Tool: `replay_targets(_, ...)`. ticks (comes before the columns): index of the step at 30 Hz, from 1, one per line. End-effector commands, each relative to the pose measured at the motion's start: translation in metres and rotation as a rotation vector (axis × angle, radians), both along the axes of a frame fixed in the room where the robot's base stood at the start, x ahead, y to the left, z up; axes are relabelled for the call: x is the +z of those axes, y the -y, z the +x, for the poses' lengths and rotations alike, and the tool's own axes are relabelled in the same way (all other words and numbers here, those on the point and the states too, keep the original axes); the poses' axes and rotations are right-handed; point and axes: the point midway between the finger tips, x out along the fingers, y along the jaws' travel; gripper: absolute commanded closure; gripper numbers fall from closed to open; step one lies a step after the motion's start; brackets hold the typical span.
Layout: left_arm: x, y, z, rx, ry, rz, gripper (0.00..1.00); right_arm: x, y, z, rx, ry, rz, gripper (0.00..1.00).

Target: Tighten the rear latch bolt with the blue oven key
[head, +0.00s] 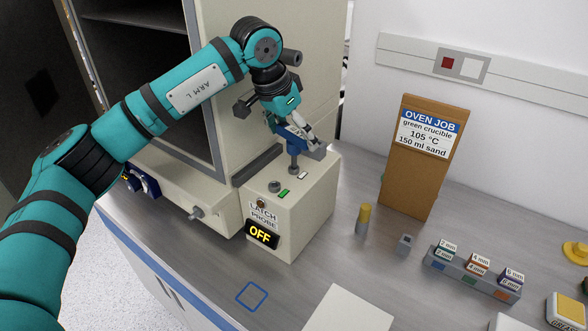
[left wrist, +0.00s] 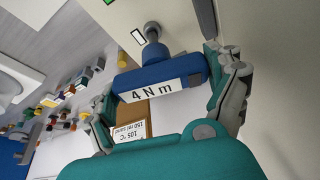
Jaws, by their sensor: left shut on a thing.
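The blue oven key (head: 290,134) is in my left gripper (head: 300,138), above the latch probe box (head: 305,215). Its handle reads "4 N m" in the left wrist view (left wrist: 160,83), with a finger at each end. Its grey shaft points down onto the rear latch bolt (head: 294,169) on the box top and looks upright. I cannot tell how deeply it is seated. The front bolt (head: 274,187) stands free, nearer the display. A green mark and a white mark lie beside the bolts. The display (head: 262,234) reads OFF. My right gripper is not in view.
The oven wall (head: 308,85) rises close behind the box. A yellow-topped cylinder (head: 364,217), a small grey block (head: 404,244) and a rack of labelled blocks (head: 470,276) stand to the right. A brown job board (head: 424,155) stands behind them. A blue square outline (head: 252,296) marks empty bench.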

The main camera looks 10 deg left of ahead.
Motion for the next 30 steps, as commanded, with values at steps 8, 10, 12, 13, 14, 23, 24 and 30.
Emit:
replay_targets(8,-0.0019,-0.0005,-0.0003,-0.057,-0.003,0.002,0.67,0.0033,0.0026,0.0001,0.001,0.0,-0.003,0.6)
replay_targets(10,-0.0021,-0.0006,-0.0003,-0.056,-0.003,0.002,0.67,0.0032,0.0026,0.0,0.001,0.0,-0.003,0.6)
replay_targets(12,-0.0023,-0.0006,-0.0003,-0.056,-0.004,0.003,0.68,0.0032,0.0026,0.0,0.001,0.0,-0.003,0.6)
replay_targets(13,-0.0023,-0.0007,-0.0004,-0.055,-0.004,0.003,0.68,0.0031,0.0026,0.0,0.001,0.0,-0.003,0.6)
replay_targets(14,-0.0024,-0.0006,-0.0003,-0.053,-0.004,0.003,0.68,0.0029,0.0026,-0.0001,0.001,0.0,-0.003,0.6)
replay_targets(23,-0.0029,-0.0008,-0.0002,-0.002,-0.004,0.004,0.68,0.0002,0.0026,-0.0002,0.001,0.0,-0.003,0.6)
replay_targets(24,-0.0028,-0.0008,-0.0003,-0.002,-0.004,0.004,0.68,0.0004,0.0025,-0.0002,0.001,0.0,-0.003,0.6)
replay_targets(30,-0.0024,-0.0007,-0.0004,-0.003,-0.005,0.004,0.68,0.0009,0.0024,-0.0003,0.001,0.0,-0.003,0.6)
